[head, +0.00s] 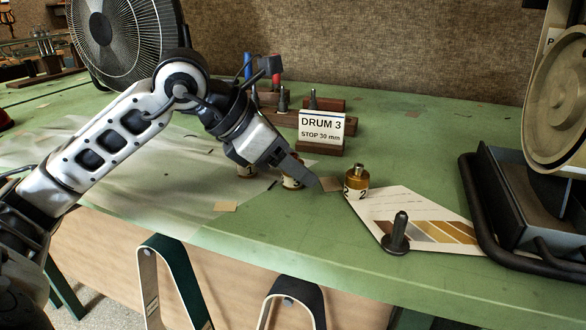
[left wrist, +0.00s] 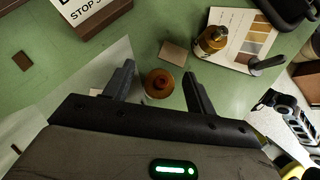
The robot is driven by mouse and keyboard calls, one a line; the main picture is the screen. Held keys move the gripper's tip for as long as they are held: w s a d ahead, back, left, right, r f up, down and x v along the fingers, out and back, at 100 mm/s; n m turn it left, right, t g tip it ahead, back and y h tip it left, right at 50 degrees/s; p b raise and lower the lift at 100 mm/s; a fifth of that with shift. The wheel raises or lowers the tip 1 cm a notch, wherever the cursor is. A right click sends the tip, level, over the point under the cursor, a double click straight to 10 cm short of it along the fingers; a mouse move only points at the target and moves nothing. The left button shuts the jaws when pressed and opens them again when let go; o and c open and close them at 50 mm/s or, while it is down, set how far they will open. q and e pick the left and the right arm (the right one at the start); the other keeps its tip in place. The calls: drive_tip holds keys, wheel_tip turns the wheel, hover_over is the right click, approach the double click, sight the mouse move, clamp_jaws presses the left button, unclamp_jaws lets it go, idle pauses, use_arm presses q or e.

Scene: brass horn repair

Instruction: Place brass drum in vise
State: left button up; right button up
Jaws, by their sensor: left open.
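Several small brass drums stand on the green bench. A drum (head: 292,183) shows beside my left gripper (head: 306,181), partly hidden by its finger. In the left wrist view this brown-topped drum (left wrist: 157,83) sits between the spread fingers of my left gripper (left wrist: 157,76), which is open and apart from it. A drum marked 2 (head: 356,182) stands upright at the card's left edge; it also shows in the left wrist view (left wrist: 212,40). Another drum (head: 246,171) is partly hidden behind my gripper. A sign (head: 321,127) reads "DRUM 3 STOP 30 mm". I cannot make out a vise.
A card with colour swatches (head: 428,224) lies right of the drums, with a dark upright post (head: 396,232) at its front edge. A black-framed machine with a large disc (head: 556,100) stands at right. A fan (head: 122,40) stands at back left.

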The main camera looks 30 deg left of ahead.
use_arm(q)
drive_tip(key=shift+f, duration=0.1)
drive_tip(key=c, duration=1.1)
